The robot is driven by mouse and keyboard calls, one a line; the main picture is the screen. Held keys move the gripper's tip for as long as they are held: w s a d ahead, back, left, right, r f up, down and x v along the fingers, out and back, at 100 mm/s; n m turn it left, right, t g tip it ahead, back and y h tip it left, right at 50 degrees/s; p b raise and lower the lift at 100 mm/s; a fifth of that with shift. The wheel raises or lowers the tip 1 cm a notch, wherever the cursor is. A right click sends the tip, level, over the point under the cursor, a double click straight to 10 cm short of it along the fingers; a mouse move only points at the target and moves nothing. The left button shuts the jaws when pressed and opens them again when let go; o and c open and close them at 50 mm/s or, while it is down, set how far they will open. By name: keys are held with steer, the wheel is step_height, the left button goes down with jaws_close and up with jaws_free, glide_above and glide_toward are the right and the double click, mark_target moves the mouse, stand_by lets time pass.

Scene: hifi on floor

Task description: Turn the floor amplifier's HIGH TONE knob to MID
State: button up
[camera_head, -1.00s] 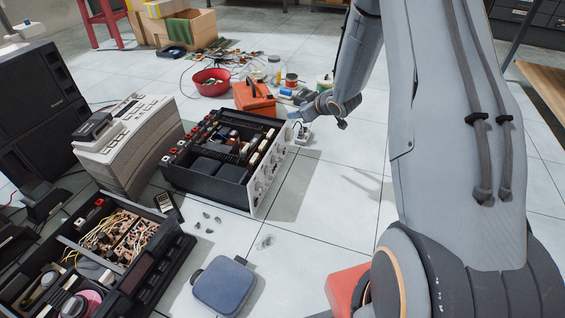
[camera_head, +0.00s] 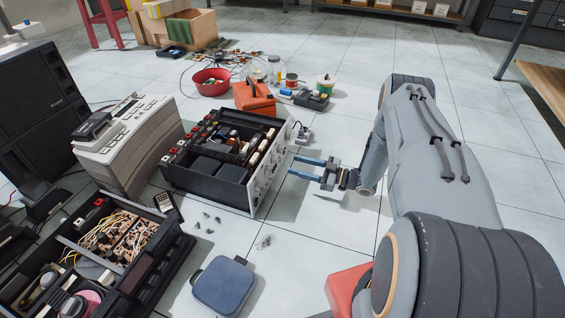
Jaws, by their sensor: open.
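The floor amplifier (camera_head: 205,187) stands in the middle left with its top open and its insides showing. Its silver front panel (camera_head: 264,183) faces right and is seen at a steep angle, with several knobs on it. The labels and the knobs' settings are too small to read, so I cannot tell which is HIGH TONE. My gripper (camera_head: 303,168) is in front of the panel, to its right, with two blue fingers pointing left at it. The fingers are open and apart with nothing between them. The tips are near the panel; I cannot tell whether they touch.
An opened unit with wiring (camera_head: 112,240) lies at lower left. A blue-grey pad (camera_head: 223,287) lies on the floor. A beige device (camera_head: 128,140) and a black speaker (camera_head: 40,105) stand left. An orange toolbox (camera_head: 254,97) and red bowl (camera_head: 211,82) are behind. Floor right of the amplifier is mostly clear.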

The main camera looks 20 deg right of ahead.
mark_target(278, 160)
steer(key=b+x, duration=0.2)
steer(key=x, duration=0.4)
steer(key=shift+w+a, duration=0.25)
steer(key=shift+a, duration=0.05)
steer(key=shift+c, duration=0.4)
steer(key=c, duration=1)
steer(key=shift+o, duration=0.2)
steer(key=shift+m, duration=0.3)
steer(key=m, duration=0.5)
steer(key=shift+m, duration=0.3)
steer(key=m, duration=0.5)
steer(key=shift+f+m, duration=0.1)
steer(key=shift+m, duration=0.3)
steer(key=shift+d, duration=0.1)
